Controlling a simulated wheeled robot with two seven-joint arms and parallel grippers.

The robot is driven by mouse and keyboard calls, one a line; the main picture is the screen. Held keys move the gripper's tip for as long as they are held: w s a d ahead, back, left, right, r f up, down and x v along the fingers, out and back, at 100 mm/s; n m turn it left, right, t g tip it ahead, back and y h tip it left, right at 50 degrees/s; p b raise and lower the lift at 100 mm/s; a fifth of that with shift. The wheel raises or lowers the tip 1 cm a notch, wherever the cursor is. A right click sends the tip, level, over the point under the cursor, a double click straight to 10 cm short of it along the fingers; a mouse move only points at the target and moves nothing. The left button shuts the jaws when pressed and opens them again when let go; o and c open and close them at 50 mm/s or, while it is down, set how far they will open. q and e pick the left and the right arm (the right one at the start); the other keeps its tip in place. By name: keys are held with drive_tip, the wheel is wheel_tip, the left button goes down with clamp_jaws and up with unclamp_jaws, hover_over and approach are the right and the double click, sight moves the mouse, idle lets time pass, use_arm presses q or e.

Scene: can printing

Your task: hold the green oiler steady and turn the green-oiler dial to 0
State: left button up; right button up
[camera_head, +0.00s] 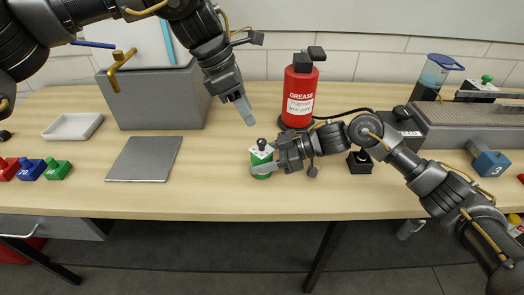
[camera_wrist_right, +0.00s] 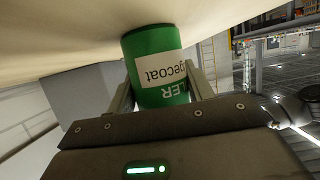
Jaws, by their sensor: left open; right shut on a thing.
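The green oiler (camera_head: 262,172) stands on the table near its front edge, with a white label, a pale top plate and a dark knob, its dial (camera_head: 262,143), on top. My right gripper (camera_head: 266,168) is shut on the oiler's body from the right. In the right wrist view the green oiler (camera_wrist_right: 158,50) sits between both fingers, its label partly readable. My left gripper (camera_head: 246,112) is open and empty, above and slightly left of the dial, apart from it. The dial's number cannot be read.
A red grease canister (camera_head: 300,92) stands behind the oiler. A flat grey plate (camera_head: 145,159) and a grey box (camera_head: 155,97) lie to the left. A small black item (camera_head: 360,161) stands right of the oiler. Red, blue and green stamps (camera_head: 32,168) sit far left.

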sight(262, 140)
use_arm(q)
drive_tip(key=f+g+h, duration=0.1)
drive_tip(key=d+f+h, duration=0.1)
drive_tip(key=f, duration=0.1)
drive_tip(key=shift+s+f+m+g+h, duration=0.1)
drive_tip(key=shift+f+m+g+h, duration=0.05)
drive_tip(key=shift+m+g+h, duration=0.25)
drive_tip(key=f+h, duration=0.1)
drive_tip(key=h, duration=0.1)
drive_tip(key=f+m+g+h, duration=0.1)
drive_tip(key=h, duration=0.1)
drive_tip(key=shift+w+a+f, duration=0.25)
drive_tip(key=shift+a+f, duration=0.05)
drive_tip(key=shift+f, duration=0.05)
drive_tip(key=w+a+f+m+t+h, duration=0.1)
drive_tip(key=a+f+h, duration=0.4)
drive_tip(key=a+h, duration=0.3)
drive_tip(key=shift+y, duration=0.7)
drive_tip(key=d, duration=1.1)
drive_tip(key=shift+s+d+r, duration=0.1)
drive_tip(key=shift+s+r, duration=0.2)
drive_tip(key=shift+c, duration=0.2)
